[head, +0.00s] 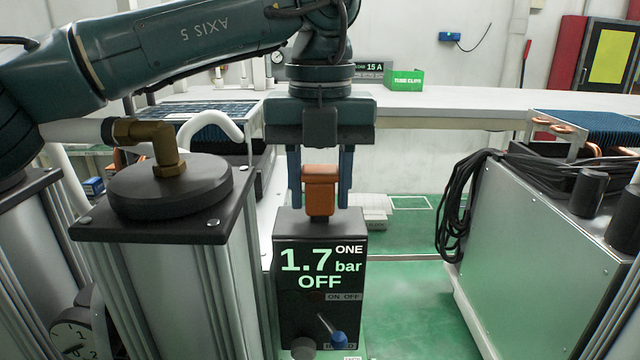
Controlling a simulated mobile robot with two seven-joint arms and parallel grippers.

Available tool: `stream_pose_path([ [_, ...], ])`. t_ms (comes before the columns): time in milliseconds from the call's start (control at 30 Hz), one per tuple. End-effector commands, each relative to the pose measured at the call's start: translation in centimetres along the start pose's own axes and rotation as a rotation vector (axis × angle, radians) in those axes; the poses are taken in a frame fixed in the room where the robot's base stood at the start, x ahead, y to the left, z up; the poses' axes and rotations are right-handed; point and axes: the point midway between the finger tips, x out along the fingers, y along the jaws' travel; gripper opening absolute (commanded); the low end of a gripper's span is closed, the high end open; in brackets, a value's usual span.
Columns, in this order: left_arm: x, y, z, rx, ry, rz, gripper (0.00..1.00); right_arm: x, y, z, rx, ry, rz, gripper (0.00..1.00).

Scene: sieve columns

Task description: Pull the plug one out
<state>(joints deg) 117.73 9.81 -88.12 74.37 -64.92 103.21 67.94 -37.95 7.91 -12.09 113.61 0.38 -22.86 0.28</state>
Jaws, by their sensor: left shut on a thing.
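The plug of unit one (320,190) is an orange block at the top of the black unit one (320,290). The unit's display reads "ONE", "1.7 bar" and "OFF". My left gripper (320,190) comes down from above with its two blue fingers on either side of the orange plug, shut on it. The plug's lower end meets the top of the unit; whether it is still seated inside cannot be told. A blue-tipped lever (338,338) and a grey knob (303,348) are on the unit's front. My right gripper is not in view.
A metal column with a black cap (170,190) and brass elbow stands close at left. A silver cabinet (540,250) with a coil of black cable (465,200) stands at right. A white bench (450,105) with a green box (404,80) runs behind. Green floor shows between.

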Motion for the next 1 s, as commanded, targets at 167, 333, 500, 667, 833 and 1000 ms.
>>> stream_pose_path([
  [167, -0.6, 0.0, 0.0, -0.001, -0.001, -0.002, 0.11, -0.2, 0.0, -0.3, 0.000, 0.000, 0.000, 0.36],
  [333, -0.9, 0.0, 0.0, -0.001, -0.002, -0.002, 0.11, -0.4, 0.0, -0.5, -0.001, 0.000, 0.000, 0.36],
  [500, -1.1, 0.0, 0.0, -0.001, -0.002, -0.002, 0.11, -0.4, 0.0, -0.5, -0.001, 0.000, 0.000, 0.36],
  [667, -1.4, 0.0, 0.0, -0.001, -0.003, -0.002, 0.11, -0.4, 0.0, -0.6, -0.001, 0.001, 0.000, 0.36],
  [833, -1.8, 0.0, 0.1, -0.002, -0.003, -0.003, 0.11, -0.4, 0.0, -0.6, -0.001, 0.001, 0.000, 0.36],
  [1000, -1.8, 0.0, 0.1, -0.002, -0.002, -0.002, 0.49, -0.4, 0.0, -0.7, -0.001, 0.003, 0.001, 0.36],
])
